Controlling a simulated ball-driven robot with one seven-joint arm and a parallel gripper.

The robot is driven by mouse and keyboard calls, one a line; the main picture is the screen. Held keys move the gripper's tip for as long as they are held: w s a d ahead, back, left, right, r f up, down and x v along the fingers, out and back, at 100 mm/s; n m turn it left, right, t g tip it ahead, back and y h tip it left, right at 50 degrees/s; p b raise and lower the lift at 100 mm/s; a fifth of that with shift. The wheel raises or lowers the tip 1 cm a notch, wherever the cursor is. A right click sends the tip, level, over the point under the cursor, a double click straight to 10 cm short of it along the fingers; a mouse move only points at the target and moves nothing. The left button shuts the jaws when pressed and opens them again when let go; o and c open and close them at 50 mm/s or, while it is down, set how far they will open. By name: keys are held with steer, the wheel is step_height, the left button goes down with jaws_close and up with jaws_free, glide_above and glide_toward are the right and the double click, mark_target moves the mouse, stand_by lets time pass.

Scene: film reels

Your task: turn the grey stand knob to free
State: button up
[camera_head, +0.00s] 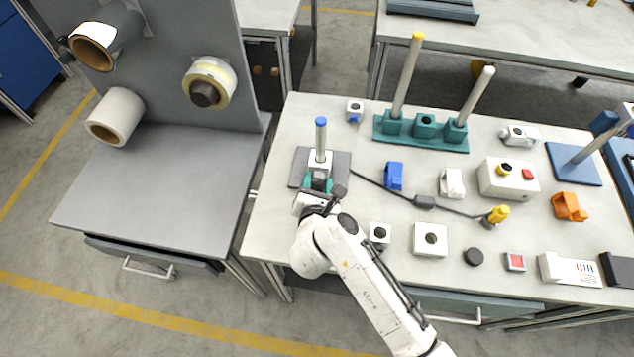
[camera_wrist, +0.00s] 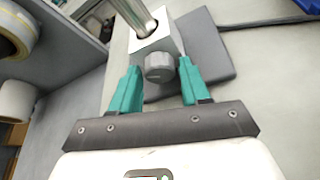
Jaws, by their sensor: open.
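The grey stand has a flat grey base plate (camera_head: 301,162) at the left end of the table, an upright metal post with a blue top (camera_head: 320,137), and a pale clamp block (camera_wrist: 161,40) around the post. The round grey ribbed knob (camera_wrist: 158,67) sticks out of the block's near face in the wrist view; the gripper hides it in the head view. My gripper (camera_head: 317,183) has teal fingers and is open. In the wrist view one finger is on each side of the knob, with a visible gap to each. The knob's setting marks are not legible.
A black cable runs right from the stand to a yellow connector (camera_head: 498,214). A blue clamp (camera_head: 394,176), a white clamp (camera_head: 452,183) and a teal two-post rack (camera_head: 420,141) stand to the right. A grey panel (camera_head: 190,45) with rolls stands at left.

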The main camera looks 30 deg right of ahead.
steer(key=c, duration=0.8)
steer(key=shift+o, duration=0.2)
steer(key=shift+r+p, duration=0.1)
steer(key=shift+p, duration=0.3)
steer(key=shift+a+r+n+g+h+p, duration=0.15)
steer(key=shift+n+g+h+p, duration=0.2)
steer(key=shift+n+p, duration=0.25)
steer(key=shift+n+h+p, duration=0.25)
steer(key=shift+n+p, duration=0.25)
steer(key=shift+p, duration=0.05)
steer(key=shift+w+f+n+g+h+p, duration=0.1)
steer(key=shift+f+n+g+h+p, duration=0.15)
steer(key=shift+n+g+h+p, duration=0.85)
steer(key=shift+n+t+b, duration=0.35)
steer(key=shift+n+b, duration=0.05)
steer(key=shift+b, duration=0.1)
